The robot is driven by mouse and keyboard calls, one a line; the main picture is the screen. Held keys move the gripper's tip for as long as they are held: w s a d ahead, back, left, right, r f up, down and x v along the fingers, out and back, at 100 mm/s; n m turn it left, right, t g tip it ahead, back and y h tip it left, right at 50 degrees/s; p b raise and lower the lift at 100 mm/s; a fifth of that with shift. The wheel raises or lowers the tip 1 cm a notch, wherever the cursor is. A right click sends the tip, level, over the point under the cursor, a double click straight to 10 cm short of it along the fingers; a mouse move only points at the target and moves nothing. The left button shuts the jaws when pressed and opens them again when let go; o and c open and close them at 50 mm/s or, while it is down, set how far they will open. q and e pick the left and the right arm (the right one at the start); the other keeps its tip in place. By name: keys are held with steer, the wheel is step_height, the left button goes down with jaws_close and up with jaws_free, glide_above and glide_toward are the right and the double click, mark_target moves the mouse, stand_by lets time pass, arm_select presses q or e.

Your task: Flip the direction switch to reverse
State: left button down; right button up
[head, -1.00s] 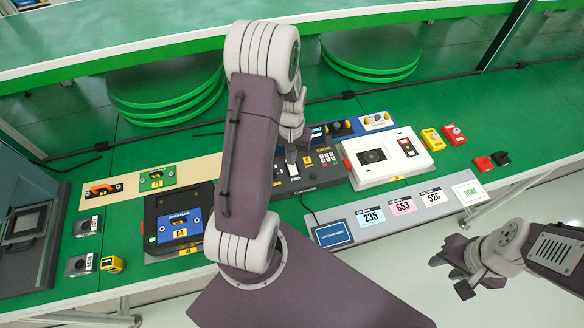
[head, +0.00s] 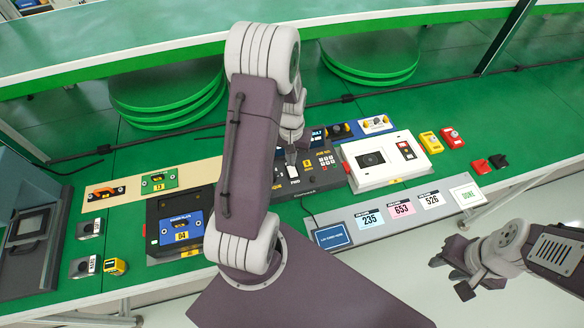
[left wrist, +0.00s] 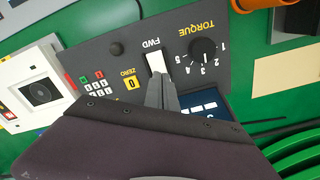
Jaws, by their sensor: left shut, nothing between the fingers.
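The direction switch (left wrist: 156,61) is a white lever in a dark control panel (left wrist: 115,28), beside the printed word FWD. A TORQUE knob (left wrist: 203,50) and a yellow ZERO key (left wrist: 131,83) flank it in the left wrist view. My left gripper (left wrist: 158,82) is shut and empty, its fingertips right at the switch; I cannot tell whether they touch it. In the head view my left gripper (head: 291,158) points down over the panel (head: 315,183), and its arm hides part of the panel. My right gripper (head: 452,275) is open and empty, off the table's front edge.
A white device (head: 385,160) stands right of the panel. A dark fixture (head: 165,205) with a blue plate is to the left. A grey strip with number cards (head: 385,223) lies in front. Green turntable discs (head: 165,105) are behind.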

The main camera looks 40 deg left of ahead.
step_height(320, 180, up, 5)
steer(key=p, duration=0.4)
steer(key=shift+f, duration=0.15)
